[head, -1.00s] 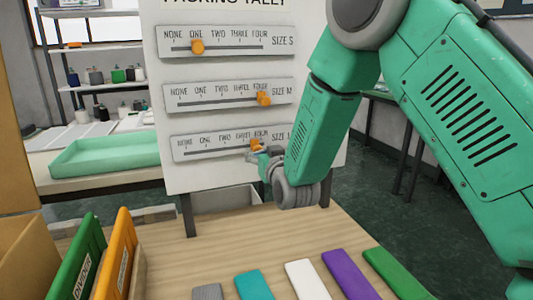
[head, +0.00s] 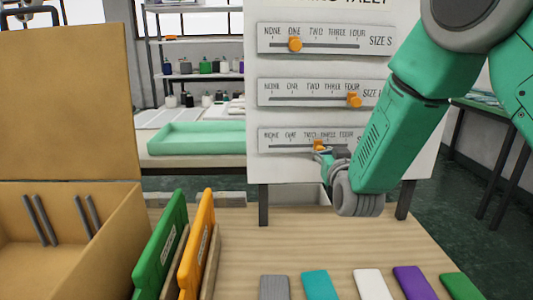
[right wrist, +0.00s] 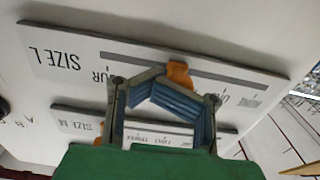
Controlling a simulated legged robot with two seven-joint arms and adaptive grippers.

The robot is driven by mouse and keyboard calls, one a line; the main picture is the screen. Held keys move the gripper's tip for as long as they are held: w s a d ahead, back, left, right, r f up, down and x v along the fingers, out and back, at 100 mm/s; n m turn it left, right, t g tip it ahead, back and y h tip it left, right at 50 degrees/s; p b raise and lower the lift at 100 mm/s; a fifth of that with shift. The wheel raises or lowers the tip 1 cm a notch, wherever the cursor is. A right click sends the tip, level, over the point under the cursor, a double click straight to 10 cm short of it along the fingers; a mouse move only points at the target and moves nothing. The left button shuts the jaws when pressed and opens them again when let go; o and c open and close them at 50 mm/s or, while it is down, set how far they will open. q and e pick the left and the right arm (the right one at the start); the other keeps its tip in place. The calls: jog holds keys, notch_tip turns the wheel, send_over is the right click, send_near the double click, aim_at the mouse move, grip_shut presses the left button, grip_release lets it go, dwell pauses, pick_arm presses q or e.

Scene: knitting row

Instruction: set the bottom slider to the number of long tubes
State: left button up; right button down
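The bottom slider panel (head: 290,148) is on the white board, marked NONE to FOUR; the wrist view shows its SIZE L label (right wrist: 58,58). Its orange knob (head: 318,146) sits near TWO, slightly toward THREE. My right gripper (head: 326,152) is at the knob from the lower right. Two pairs of dark grey rods (head: 40,220) stand in a cardboard box; I cannot tell whether these are long tubes.
The SIZE S knob (head: 295,44) is at ONE and the SIZE M knob (head: 354,100) at FOUR, above. Green (head: 160,245) and orange (head: 196,245) dividers stand beside the box (head: 125,235). Several coloured flat pieces (head: 320,286) lie along the table's front.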

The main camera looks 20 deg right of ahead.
jog(key=shift+w+a+r, duration=0.1)
jog(key=shift+a+r, duration=0.05)
jog(key=shift+a, duration=0.3)
jog(key=shift+w+a, duration=0.15)
jog(key=shift+a, duration=0.3)
jog(key=shift+w+a, duration=0.25)
jog(key=shift+a, duration=1)
jog(key=shift+w+a+p, duration=0.25)
jog(key=shift+w+a, duration=0.05)
jog(key=shift+a, duration=0.85)
jog(key=shift+w+a+p, duration=0.2)
jog(key=shift+w+a, duration=0.05)
jog(key=shift+a, duration=0.85)
jog(key=shift+w+a+p, duration=0.25)
jog(key=shift+w+a, duration=0.05)
jog(key=shift+a, duration=0.85)
jog(key=shift+s+d, duration=0.2)
jog(key=shift+d, duration=0.45)
jog(key=p, duration=0.2)
send_near(286, 146)
jog(key=shift+v, duration=0.8)
